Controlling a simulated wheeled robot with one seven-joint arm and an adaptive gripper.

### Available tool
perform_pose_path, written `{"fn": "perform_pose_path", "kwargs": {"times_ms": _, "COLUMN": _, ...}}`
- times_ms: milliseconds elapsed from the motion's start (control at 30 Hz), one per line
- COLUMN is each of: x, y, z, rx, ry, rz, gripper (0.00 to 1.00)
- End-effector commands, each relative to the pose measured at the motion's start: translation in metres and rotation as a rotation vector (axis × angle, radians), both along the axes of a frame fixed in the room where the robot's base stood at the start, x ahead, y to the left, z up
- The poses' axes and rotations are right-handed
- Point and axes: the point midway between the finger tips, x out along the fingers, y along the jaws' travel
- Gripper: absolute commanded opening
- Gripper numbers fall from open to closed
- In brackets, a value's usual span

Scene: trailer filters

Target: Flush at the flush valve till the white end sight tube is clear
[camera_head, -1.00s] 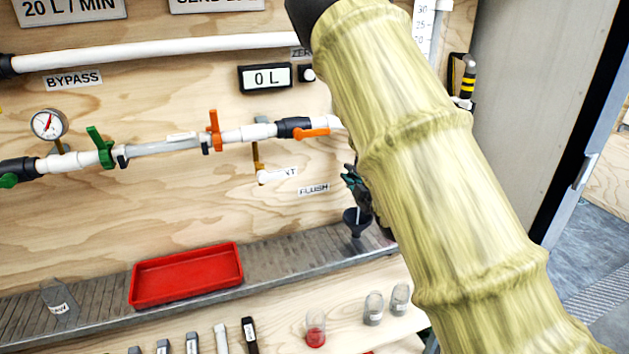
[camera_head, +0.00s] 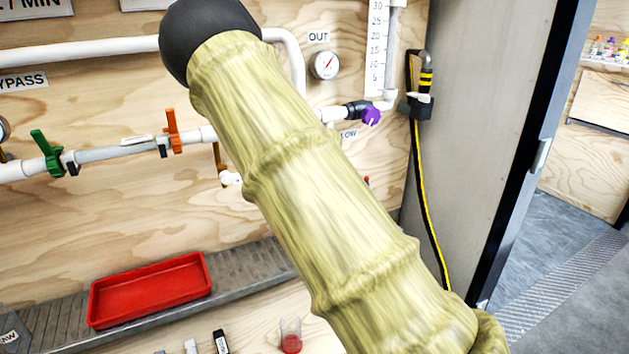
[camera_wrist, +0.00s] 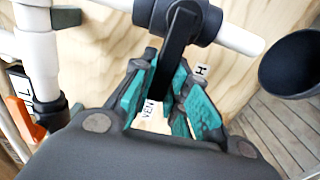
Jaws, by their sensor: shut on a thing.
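In the wrist view my gripper (camera_wrist: 166,82) has its teal pads closed around a flat black lever (camera_wrist: 176,44). The lever hangs from a black valve body (camera_wrist: 192,20) on a white pipe (camera_wrist: 240,39). Labels beside the fingers are partly covered; one reads "VEN" and another ends in "H", so I cannot confirm the valve's name. In the head view my arm hides the gripper and this valve. A greyish sight tube (camera_head: 108,152) with white fittings runs between a green-handled valve (camera_head: 47,152) and an orange-handled valve (camera_head: 172,131). I cannot judge its contents.
A dark funnel (camera_wrist: 292,65) opens right of the gripper in the wrist view. A red tray (camera_head: 150,290) sits on the grey ledge (camera_head: 245,268). A purple-handled valve (camera_head: 371,117), gauge (camera_head: 325,65) and black-yellow hose (camera_head: 421,190) are at the right. Floor by the door is clear.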

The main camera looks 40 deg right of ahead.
Motion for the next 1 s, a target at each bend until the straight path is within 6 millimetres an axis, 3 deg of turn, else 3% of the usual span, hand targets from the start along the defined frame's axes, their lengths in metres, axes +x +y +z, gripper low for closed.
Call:
{"fn": "perform_pose_path", "kwargs": {"times_ms": 100, "x": -0.001, "y": -0.001, "z": -0.001, "rx": -0.002, "ry": 0.002, "rz": -0.003, "gripper": 0.0}}
{"fn": "perform_pose_path", "kwargs": {"times_ms": 133, "x": -0.001, "y": -0.001, "z": -0.001, "rx": -0.002, "ry": 0.002, "rz": -0.003, "gripper": 0.18}}
{"fn": "perform_pose_path", "kwargs": {"times_ms": 267, "x": 0.0, "y": 0.0, "z": -0.001, "rx": -0.001, "ry": 0.003, "rz": -0.001, "gripper": 0.38}}
{"fn": "perform_pose_path", "kwargs": {"times_ms": 667, "x": -0.004, "y": 0.001, "z": -0.001, "rx": 0.0, "ry": 0.002, "rz": 0.0, "gripper": 0.38}}
{"fn": "perform_pose_path", "kwargs": {"times_ms": 1000, "x": -0.056, "y": 0.009, "z": -0.002, "rx": 0.001, "ry": 0.004, "rz": -0.002, "gripper": 0.38}}
